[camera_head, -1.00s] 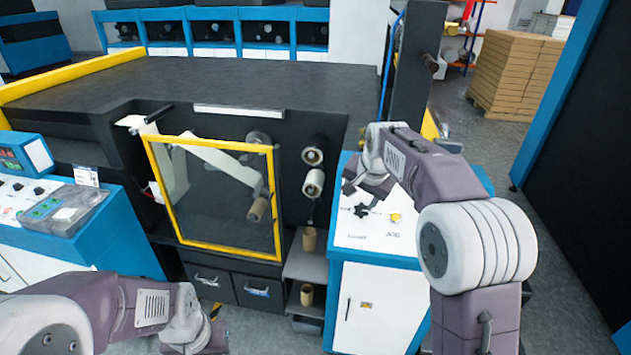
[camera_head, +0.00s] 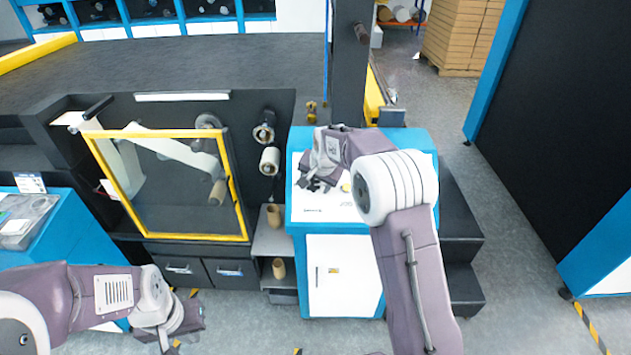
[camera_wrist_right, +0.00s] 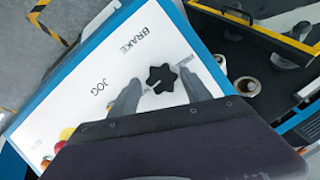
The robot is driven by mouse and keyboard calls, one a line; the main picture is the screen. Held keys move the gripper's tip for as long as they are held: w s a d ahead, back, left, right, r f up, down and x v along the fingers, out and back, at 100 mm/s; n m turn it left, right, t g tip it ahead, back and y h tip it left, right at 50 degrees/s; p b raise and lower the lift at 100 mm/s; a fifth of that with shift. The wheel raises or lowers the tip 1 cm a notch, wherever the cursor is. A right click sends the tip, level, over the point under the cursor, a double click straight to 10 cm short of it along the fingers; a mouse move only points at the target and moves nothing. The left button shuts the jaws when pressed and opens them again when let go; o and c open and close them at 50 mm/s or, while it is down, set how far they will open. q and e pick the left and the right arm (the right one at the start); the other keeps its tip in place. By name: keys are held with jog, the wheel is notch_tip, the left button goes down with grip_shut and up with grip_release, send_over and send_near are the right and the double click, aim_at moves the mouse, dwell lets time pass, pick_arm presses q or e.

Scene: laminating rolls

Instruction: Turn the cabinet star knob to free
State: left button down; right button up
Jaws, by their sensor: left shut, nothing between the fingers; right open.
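The black star knob (camera_wrist_right: 162,78) sits on the white top panel near the printed word BRAKE. In the head view the knob (camera_head: 321,186) is a small dark shape, partly covered by my right gripper (camera_head: 309,176). In the right wrist view my right gripper (camera_wrist_right: 160,88) is open, with one finger on each side of the knob. Gaps show between the fingers and the knob; their height above the panel is hard to tell. The cabinet (camera_head: 341,272) has a blue frame and white door. My left gripper (camera_head: 192,318) is shut and empty, low at the left, away from the cabinet.
Yellow and red buttons (camera_wrist_right: 66,133) sit on the same panel near JOG. The yellow-framed guard (camera_head: 190,238) and two roller ends (camera_head: 269,160) are left of the cabinet. Dark steps (camera_head: 462,290) stand at its right. Open grey floor (camera_head: 525,240) lies further right.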

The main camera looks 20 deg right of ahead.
jog(key=shift+a, duration=0.2)
jog(key=shift+c, duration=0.7)
jog(key=shift+a, duration=0.1)
jog(key=c, duration=1)
grip_shut()
pick_arm(q)
jog(key=shift+a, duration=0.2)
pick_arm(e)
jog(key=shift+r, duration=0.1)
pick_arm(q)
jog(key=shift+r, duration=0.15)
